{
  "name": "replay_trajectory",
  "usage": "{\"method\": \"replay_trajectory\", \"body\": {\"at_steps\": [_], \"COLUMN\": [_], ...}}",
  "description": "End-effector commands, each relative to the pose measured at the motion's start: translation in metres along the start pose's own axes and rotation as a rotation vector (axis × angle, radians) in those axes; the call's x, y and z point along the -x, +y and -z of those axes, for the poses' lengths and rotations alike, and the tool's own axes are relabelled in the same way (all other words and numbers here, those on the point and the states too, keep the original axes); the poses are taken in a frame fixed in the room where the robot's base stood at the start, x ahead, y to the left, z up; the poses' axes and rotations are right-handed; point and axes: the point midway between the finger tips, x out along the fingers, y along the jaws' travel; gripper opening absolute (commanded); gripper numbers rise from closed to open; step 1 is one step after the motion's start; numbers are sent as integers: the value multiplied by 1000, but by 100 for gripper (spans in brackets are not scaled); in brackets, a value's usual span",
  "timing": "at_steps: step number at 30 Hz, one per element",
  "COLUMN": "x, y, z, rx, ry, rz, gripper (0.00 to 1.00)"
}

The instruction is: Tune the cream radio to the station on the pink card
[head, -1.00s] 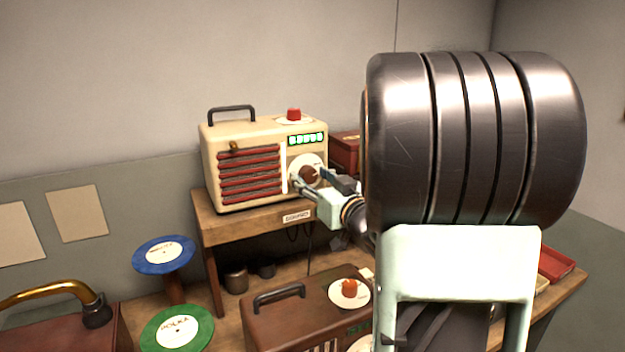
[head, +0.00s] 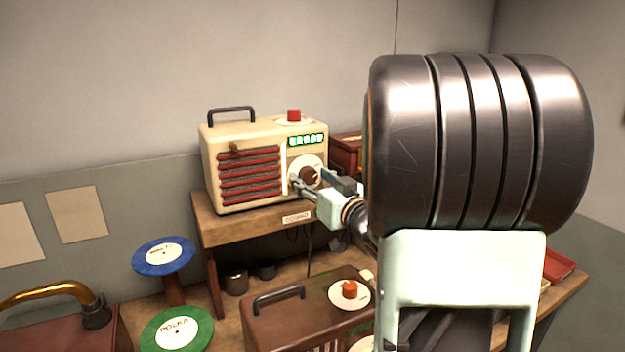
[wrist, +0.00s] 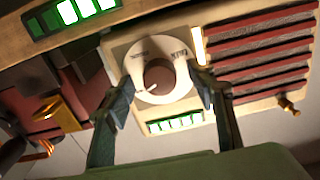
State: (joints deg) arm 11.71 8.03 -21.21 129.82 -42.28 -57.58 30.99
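The cream radio (head: 210,165) has red grille slats and stands on a small wooden stand. Its green-lit display (head: 306,140) sits above a white dial with a brown tuning knob (head: 309,175); the letters are too small to read surely. In the wrist view, which is upside down, the knob (wrist: 160,77) has a pale pointer toward the lower left. My gripper (head: 311,180) is at the dial. In the wrist view my gripper (wrist: 162,85) has its fingers apart on either side of the knob, with visible gaps. I cannot make out a pink card.
A brown radio (head: 270,318) with a red knob on top (head: 349,289) stands in front, below my arm. Blue (head: 150,262) and green (head: 160,335) record discs stand at left. A red box (head: 346,150) is close right of the cream radio. My arm hides much of the right side.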

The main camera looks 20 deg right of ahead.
Motion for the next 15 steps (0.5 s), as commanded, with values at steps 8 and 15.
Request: {"method": "replay_trajectory", "body": {"at_steps": [8, 15], "x": [0, 8], "y": [0, 0], "z": [0, 0], "rx": [0, 0], "ry": [0, 0], "rz": [0, -1], "gripper": [51, 51]}}
